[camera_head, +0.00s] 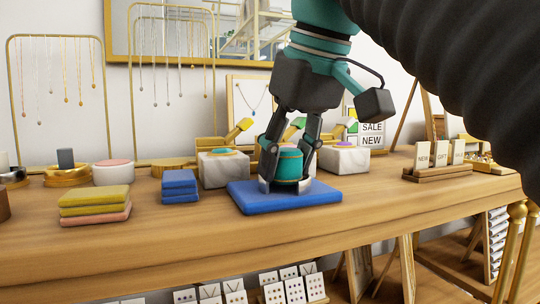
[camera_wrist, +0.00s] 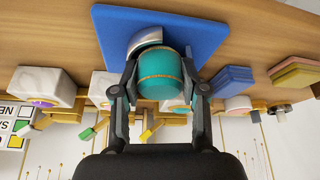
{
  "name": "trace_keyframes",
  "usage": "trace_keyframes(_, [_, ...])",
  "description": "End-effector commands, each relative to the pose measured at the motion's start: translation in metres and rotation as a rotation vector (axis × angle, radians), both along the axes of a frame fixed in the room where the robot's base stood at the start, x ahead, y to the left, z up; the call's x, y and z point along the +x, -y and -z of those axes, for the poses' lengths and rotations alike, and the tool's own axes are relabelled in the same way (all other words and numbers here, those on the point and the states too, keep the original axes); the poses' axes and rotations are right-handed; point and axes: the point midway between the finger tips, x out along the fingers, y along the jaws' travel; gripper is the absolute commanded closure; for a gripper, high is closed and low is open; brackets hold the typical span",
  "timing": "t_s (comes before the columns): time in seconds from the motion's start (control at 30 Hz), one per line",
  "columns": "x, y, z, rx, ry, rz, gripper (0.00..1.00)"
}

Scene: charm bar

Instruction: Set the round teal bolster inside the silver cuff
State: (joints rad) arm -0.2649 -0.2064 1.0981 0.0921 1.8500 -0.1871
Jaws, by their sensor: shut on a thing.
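The round teal bolster (camera_head: 288,166) has thin gold bands and is held upright between the fingers of my gripper (camera_head: 288,180), low over the blue pad (camera_head: 322,194). In the wrist view the bolster (camera_wrist: 160,75) fills the space between my fingertips (camera_wrist: 160,88). The silver cuff (camera_wrist: 146,39) shows there as a curved band on the blue pad (camera_wrist: 200,28), right at the far edge of the bolster. The bolster hides much of the cuff, so I cannot tell whether it is inside or just above it.
Stacked blue pads (camera_head: 180,186) and yellow and pink pads (camera_head: 95,204) lie to the left. White marble blocks (camera_head: 222,169) with small cushions stand behind, one (camera_head: 344,160) to the right. A wooden card holder (camera_head: 438,172) stands farther right. The front table strip is clear.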

Motion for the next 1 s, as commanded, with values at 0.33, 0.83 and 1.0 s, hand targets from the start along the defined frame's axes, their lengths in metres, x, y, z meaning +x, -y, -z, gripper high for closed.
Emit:
trace_keyframes(0.33, [0.0032, 0.0000, 0.0151, -0.012, -0.032, 0.002, 0.80])
trace_keyframes(0.83, [0.0021, 0.0000, 0.0117, -0.008, -0.025, 0.001, 0.19])
trace_keyframes(1.0, [0.0014, -0.0001, 0.0092, -0.007, -0.021, 0.001, 0.19])
